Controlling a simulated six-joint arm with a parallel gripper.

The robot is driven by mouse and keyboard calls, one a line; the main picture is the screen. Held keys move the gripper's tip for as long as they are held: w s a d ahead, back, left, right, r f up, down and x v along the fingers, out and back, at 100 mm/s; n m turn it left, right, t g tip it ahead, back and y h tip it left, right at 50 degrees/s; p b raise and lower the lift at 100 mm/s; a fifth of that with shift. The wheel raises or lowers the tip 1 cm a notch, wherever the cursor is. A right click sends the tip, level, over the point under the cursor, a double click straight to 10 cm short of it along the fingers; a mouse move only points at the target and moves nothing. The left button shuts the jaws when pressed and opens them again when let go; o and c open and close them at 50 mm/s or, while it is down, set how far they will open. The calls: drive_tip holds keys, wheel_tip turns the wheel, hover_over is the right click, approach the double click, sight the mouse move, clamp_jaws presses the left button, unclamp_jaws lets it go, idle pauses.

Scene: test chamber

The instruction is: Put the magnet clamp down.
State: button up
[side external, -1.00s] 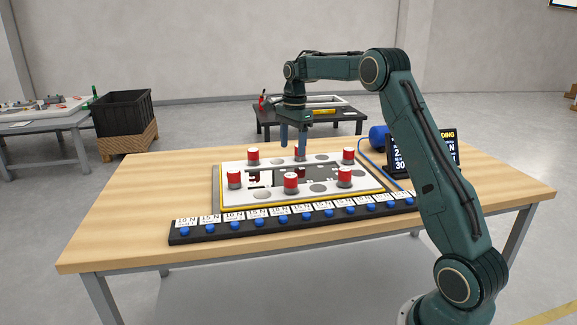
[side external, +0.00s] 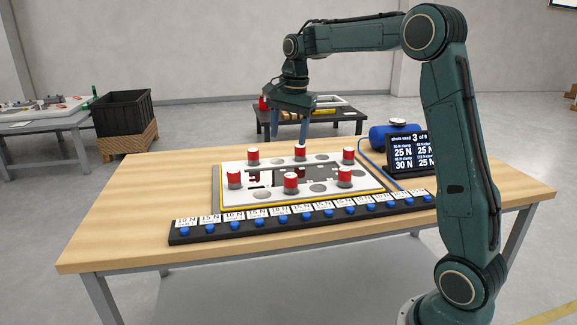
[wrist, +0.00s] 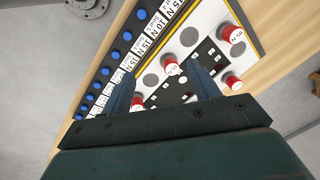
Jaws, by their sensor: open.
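Several red magnet clamps with white tops stand upright on a white plate (side external: 262,195) with dark cut-outs and grey round spots. The back-middle clamp (side external: 300,151) is below my gripper (side external: 289,137). My gripper is open and empty, with blue fingers pointing down, raised clear above the plate. In the wrist view, a red clamp (wrist: 171,67) shows between the fingertips of my gripper (wrist: 165,72), apart from both. Another clamp (wrist: 137,103) shows by the left finger, partly hidden.
A dark rail (side external: 300,217) with blue knobs and newton labels runs along the plate's front. A screen with force readings (side external: 412,152) and a blue tank (side external: 390,137) with a hose stand at the right. The table's left side (side external: 140,205) is bare.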

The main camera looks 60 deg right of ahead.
drive_tip(key=s+a+r+n+t, duration=0.2)
drive_tip(key=s+a+r+n, duration=0.2)
drive_tip(key=s+a+n, duration=0.6)
drive_tip(key=s+a+f+n+t, duration=0.1)
drive_tip(key=s+a+f+n, duration=0.2)
drive_tip(key=s, duration=0.5)
drive_tip(key=s+a+f+n+t, duration=0.1)
drive_tip(key=s+a+f+n, duration=0.2)
drive_tip(key=s, duration=0.5)
drive_tip(key=shift+s+a, duration=0.4)
drive_tip(key=shift+a, duration=0.2)
